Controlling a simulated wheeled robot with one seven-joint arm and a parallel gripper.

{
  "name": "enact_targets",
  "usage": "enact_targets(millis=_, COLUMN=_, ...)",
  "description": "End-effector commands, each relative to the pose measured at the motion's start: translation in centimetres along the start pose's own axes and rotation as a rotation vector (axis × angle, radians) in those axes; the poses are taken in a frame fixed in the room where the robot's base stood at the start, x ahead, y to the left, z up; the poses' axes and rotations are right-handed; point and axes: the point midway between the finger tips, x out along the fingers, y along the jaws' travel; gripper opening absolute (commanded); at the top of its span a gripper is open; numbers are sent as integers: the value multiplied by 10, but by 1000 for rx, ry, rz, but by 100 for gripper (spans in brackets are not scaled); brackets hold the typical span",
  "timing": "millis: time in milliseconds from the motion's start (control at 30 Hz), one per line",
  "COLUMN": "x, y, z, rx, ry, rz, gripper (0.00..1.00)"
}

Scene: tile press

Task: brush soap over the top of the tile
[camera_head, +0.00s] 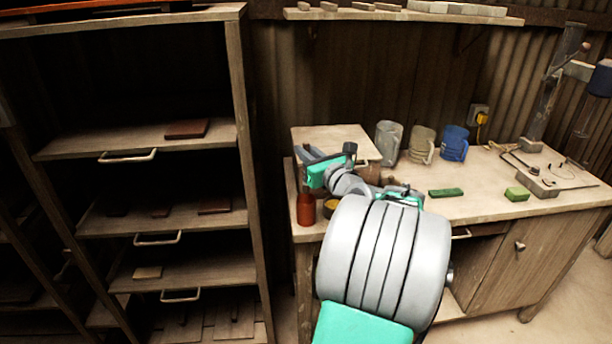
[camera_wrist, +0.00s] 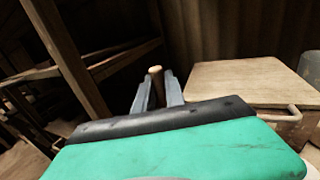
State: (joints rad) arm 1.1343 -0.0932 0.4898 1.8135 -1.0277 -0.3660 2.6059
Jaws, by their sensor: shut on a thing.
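My gripper (camera_head: 309,156) is at the left end of the bench, near the front left corner of a wooden-topped box. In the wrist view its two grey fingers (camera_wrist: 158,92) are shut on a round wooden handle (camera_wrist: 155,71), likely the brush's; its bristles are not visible. A small dark pot with a yellow rim (camera_head: 331,206) stands below the gripper; I cannot tell whether it holds soap. A flat green piece (camera_head: 446,192) lies mid-bench and a thicker green block (camera_head: 517,194) lies to its right. I cannot tell which is the tile.
A red-brown bottle (camera_head: 306,208) stands beside the pot. The wooden-topped box (camera_head: 335,139) is behind. Grey, beige and blue jugs (camera_head: 454,143) line the bench back. A press (camera_head: 545,180) stands at right. A shelf rack (camera_head: 245,150) is at left. The front middle bench top is mostly clear.

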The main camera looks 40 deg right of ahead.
Motion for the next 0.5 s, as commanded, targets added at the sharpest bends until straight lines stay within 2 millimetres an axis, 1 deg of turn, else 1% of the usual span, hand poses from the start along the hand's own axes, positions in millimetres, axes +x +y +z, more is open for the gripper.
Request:
enact_targets(millis=400, x=0, y=0, z=0, rx=-1, ry=-1, rz=0, gripper=0)
enact_targets(millis=467, x=0, y=0, z=3, rx=-5, ry=3, rz=0, gripper=0)
enact_targets(millis=500, x=0, y=0, z=9, rx=-14, ry=11, rz=-1, gripper=0)
